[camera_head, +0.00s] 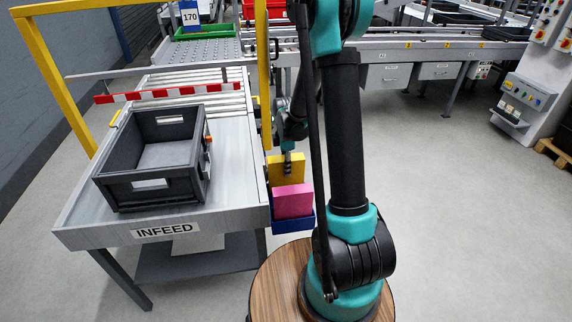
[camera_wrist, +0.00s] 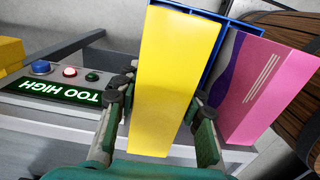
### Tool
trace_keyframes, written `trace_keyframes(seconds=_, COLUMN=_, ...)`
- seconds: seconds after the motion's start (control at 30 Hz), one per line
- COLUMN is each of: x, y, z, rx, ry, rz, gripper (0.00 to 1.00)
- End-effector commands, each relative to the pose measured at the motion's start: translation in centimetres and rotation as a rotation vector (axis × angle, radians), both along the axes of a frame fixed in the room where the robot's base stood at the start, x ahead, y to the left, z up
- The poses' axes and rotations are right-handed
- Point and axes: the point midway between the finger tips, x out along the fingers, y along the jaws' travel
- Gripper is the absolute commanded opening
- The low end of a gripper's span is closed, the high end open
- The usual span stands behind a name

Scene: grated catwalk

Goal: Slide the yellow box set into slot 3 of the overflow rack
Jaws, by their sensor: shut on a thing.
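My gripper (camera_wrist: 158,98) is shut on the yellow box (camera_wrist: 174,75), with one finger on each side of it in the wrist view. The yellow box also shows in the head view (camera_head: 298,166), upright and just behind the pink box (camera_head: 293,203). The blue rack (camera_head: 281,224) holds the pink box, next to the infeed table. In the wrist view the rack's blue frame (camera_wrist: 229,42) shows behind and right of the yellow box, and the pink box (camera_wrist: 268,84) leans at the right. I cannot tell whether the yellow box's lower end is inside a slot; no slot number is legible.
The infeed table (camera_head: 232,190) bears an open dark grey crate (camera_head: 152,193) left of the rack. A yellow post (camera_head: 263,75) rises close to my gripper. A lit sign (camera_wrist: 55,92) reads "TOO HIGH" beside several buttons. The floor at right (camera_head: 470,220) is clear.

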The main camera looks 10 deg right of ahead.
Motion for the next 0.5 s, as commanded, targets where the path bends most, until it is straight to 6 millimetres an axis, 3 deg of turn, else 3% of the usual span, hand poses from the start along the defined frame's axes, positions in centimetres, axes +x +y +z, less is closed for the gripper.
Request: trace_keyframes(seconds=0.5, x=0.1, y=0.0, z=-1.8, rx=0.000, ry=0.000, rz=0.000, gripper=0.00)
